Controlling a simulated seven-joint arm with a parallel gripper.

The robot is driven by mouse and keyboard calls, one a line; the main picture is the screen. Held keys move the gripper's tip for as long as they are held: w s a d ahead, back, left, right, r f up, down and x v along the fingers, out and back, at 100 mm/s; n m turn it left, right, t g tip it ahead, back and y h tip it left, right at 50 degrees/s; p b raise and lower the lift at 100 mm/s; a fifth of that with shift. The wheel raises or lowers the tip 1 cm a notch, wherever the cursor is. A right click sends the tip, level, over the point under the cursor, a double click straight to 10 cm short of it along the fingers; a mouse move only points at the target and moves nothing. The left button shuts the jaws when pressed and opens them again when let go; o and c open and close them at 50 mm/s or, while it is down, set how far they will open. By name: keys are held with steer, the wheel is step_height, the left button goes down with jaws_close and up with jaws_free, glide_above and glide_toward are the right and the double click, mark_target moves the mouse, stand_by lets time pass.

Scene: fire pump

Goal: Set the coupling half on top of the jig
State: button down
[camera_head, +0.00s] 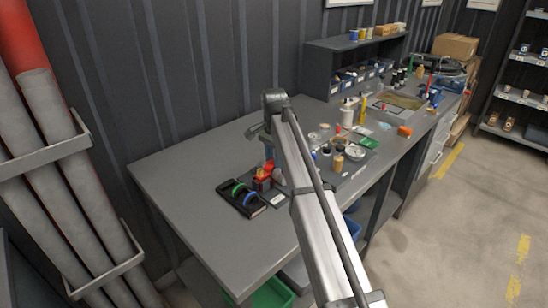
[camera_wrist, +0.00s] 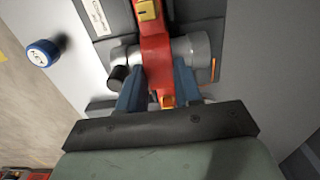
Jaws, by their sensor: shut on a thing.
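My gripper (camera_wrist: 159,80) shows in the wrist view with its two blue fingers closed around a red part with yellow and orange patches, which I take to be the coupling half (camera_wrist: 155,45). A grey rounded body with a black knob (camera_wrist: 118,75) at its left, seemingly the jig (camera_wrist: 195,48), lies behind the red part and shows on both sides of it. I cannot tell whether the two touch. In the head view the red part (camera_head: 265,170) is low over the bench, beside a small grey-brown body. My arm hides some of the bench there.
A blue cap (camera_wrist: 42,52) stands near the bench edge in the wrist view. Bottles, jars and tools crowd the bench to the right. The bench's left end (camera_head: 175,180) is clear.

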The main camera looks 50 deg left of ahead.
steer(key=shift+f, duration=0.3)
stand_by(0.5)
steer(key=c, duration=1.1)
jaws_free()
steer(key=shift+r, duration=0.2)
steer(key=shift+r, duration=1.55)
steer(key=o, duration=0.8)
